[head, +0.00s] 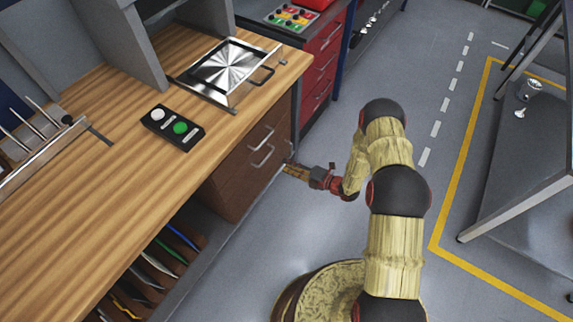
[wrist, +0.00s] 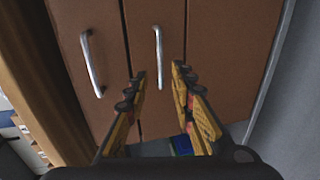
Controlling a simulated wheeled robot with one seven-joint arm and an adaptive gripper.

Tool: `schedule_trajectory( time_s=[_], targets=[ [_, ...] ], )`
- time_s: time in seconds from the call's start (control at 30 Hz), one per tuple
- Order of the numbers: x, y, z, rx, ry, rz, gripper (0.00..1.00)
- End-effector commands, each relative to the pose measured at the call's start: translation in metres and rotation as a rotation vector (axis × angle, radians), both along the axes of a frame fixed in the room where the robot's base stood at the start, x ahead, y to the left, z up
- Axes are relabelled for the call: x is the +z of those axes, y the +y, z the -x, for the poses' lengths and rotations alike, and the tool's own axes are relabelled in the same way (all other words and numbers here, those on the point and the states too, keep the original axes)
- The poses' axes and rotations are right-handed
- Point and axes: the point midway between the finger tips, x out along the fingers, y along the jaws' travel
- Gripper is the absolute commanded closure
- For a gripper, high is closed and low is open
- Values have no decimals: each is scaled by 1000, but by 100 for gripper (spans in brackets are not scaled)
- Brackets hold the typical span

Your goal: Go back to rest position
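My gripper (head: 296,171) is at the end of my arm, beside the brown drawer cabinet under the wooden bench, in the head view. In the wrist view my gripper (wrist: 160,70) has its two yellow and black fingers spread apart with nothing between them. The fingers point at the brown drawer fronts (wrist: 208,60). Two metal handles show there, one handle (wrist: 157,57) in line with the gap between the fingers and another handle (wrist: 92,63) to the left. I cannot tell how far the fingertips are from the handles.
The wooden bench (head: 75,205) carries a box with a white and a green button (head: 172,128) and a metal plate fixture (head: 228,72). A red drawer cabinet (head: 318,62) stands behind. A grey table (head: 515,150) is at right. The grey floor (head: 460,100) between is mostly clear.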

Motion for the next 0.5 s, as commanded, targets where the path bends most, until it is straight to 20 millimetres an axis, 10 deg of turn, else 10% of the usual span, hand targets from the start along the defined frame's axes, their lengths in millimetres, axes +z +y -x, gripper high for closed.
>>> schedule_trajectory(
  time_s=[0.5],
  targets=[
    [0, 0, 0, 7, -25, 21, 75]
  ],
)
